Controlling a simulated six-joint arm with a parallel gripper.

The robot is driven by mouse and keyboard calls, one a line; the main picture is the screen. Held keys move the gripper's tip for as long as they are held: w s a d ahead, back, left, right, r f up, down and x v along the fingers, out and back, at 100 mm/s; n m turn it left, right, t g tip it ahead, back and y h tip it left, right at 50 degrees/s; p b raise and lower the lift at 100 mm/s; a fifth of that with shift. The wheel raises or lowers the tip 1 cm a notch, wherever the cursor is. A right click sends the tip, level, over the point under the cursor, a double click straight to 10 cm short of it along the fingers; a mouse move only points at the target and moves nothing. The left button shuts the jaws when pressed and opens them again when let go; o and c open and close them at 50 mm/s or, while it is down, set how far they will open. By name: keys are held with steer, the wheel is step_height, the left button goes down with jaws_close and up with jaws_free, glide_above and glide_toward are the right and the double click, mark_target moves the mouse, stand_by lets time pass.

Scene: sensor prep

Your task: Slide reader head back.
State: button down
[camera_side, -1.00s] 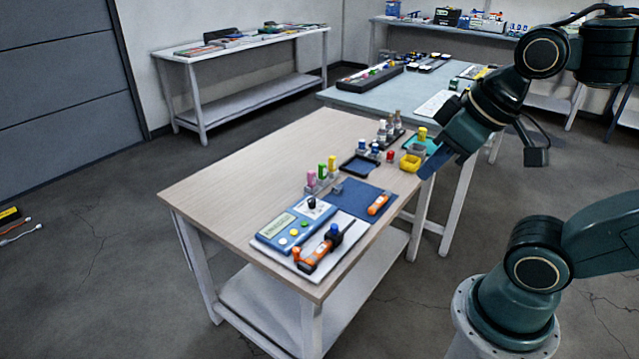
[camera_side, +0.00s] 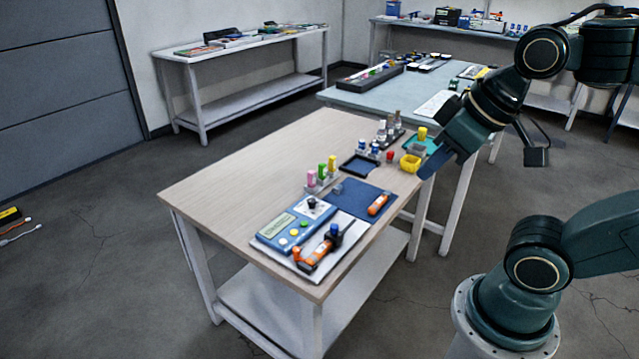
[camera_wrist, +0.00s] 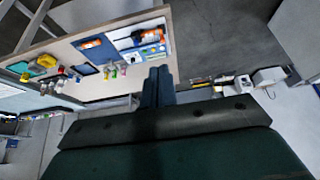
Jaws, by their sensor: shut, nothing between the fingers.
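A blue reader box (camera_side: 296,224) with a pale display and coloured buttons sits at the near end of the wooden table. Beside it on a white board (camera_side: 349,238) lies an orange and black device (camera_side: 318,254) with a dark blue knob (camera_side: 334,231) at its far end. I cannot tell which part is the reader head. In the wrist view, the reader box (camera_wrist: 152,50) and orange device (camera_wrist: 150,35) show at the upper middle. My gripper (camera_side: 431,168) is shut and empty, in the air by the table's right edge, well apart from the reader; its blue fingers (camera_wrist: 158,86) show from the wrist.
A blue mat (camera_side: 352,197) with a smaller orange tool (camera_side: 379,204) lies beyond the reader. Pink, green and yellow vials (camera_side: 322,172), a dark tray (camera_side: 359,165) and a yellow bin (camera_side: 410,163) stand farther back. The table's left half (camera_side: 245,175) is clear.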

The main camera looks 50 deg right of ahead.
stand_by(0.5)
steer(key=w+d+f+n+g+h, duration=0.1)
steer(key=w+f+n, duration=0.2)
steer(key=w+n, duration=0.3)
steer(key=w+f+n+g+h, duration=0.1)
steer(key=w+f+n+g, duration=0.15)
steer(key=w, duration=0.55)
steer(key=w+f+n+h, duration=0.1)
steer(key=w+f+n, duration=0.3)
steer(key=f, duration=0.4)
steer(key=w+f+n+g+h, duration=0.1)
steer(key=w+f+n, duration=0.4)
steer(key=f+n, duration=0.2)
steer(key=shift+f, duration=0.85)
steer(key=shift+f+g, duration=0.1)
steer(key=shift+g, duration=0.15)
glide_toward(331, 237)
steer(key=f, duration=0.1)
steer(key=a+f, duration=0.1)
steer(key=f, duration=0.1)
steer(key=a+f, duration=0.1)
steer(key=f, duration=0.1)
steer(key=shift+s+a, duration=0.2)
steer(key=shift+s, duration=0.1)
steer(key=shift+w+d, duration=0.15)
steer(key=shift+d, duration=0.9)
steer(key=shift+w+d, duration=0.2)
steer(key=shift+d, duration=0.75)
